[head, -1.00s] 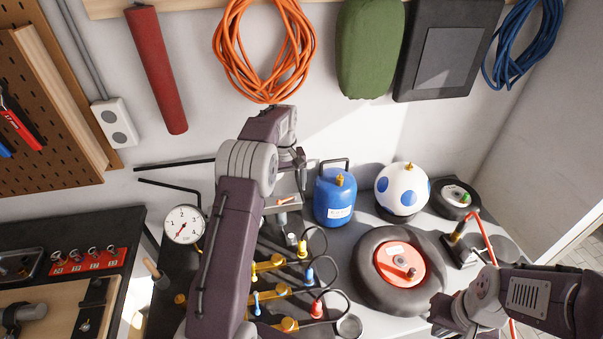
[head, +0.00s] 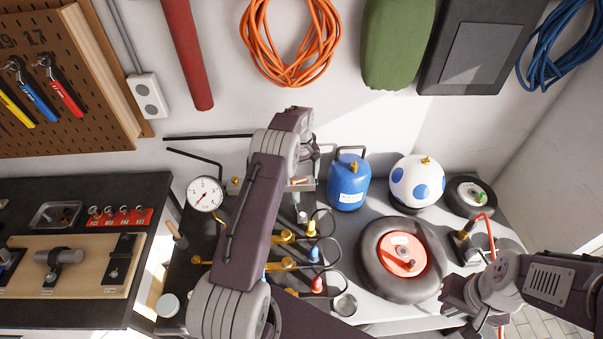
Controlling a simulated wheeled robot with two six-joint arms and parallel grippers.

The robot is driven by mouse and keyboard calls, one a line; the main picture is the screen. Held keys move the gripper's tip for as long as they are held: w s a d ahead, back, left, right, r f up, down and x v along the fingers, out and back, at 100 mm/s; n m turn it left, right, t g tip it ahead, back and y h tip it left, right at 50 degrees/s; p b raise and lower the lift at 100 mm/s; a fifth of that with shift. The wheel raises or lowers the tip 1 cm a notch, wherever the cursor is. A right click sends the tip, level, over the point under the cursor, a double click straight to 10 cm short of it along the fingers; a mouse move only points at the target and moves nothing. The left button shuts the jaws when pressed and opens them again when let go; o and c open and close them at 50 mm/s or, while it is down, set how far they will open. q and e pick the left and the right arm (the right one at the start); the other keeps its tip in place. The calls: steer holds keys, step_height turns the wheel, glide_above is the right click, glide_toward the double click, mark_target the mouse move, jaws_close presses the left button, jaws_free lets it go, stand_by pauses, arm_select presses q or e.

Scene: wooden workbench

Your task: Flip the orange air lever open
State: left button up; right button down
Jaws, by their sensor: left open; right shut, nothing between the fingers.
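The orange lever (head: 300,181) appears as a small orange bar on a grey metal fitting at the back of the bench, left of the blue tank (head: 349,181). It is too small to tell which way it is set. My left gripper (head: 313,163) is open, pointing down just above and behind the lever. The arm hides part of this area, and I cannot tell whether the fingers touch the lever. My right gripper (head: 452,302) is shut and empty at the lower right, in front of the tyre (head: 372,262).
A pressure gauge (head: 205,194) stands left of my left arm. Brass valves (head: 286,237) with black hoses lie in front of the fitting. A white ball with blue spots (head: 416,182) and a small wheel (head: 470,197) stand right of the tank.

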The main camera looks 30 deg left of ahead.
arm_select(q)
steer(key=shift+s+a, duration=0.1)
steer(key=shift+a, duration=0.1)
steer(key=shift+d, duration=0.1)
steer(key=c, duration=1.3)
steer(key=shift+w+a+f+m+b, duration=0.2)
steer(key=shift+m+b, duration=0.25)
steer(key=shift+m, duration=0.35)
steer(key=shift+w+r+m, duration=0.15)
steer(key=shift+r+m, duration=0.05)
steer(key=shift+m, duration=0.6)
steer(key=o, duration=1.3)
steer(key=shift+c, duration=0.2)
steer(key=shift+o, duration=0.2)
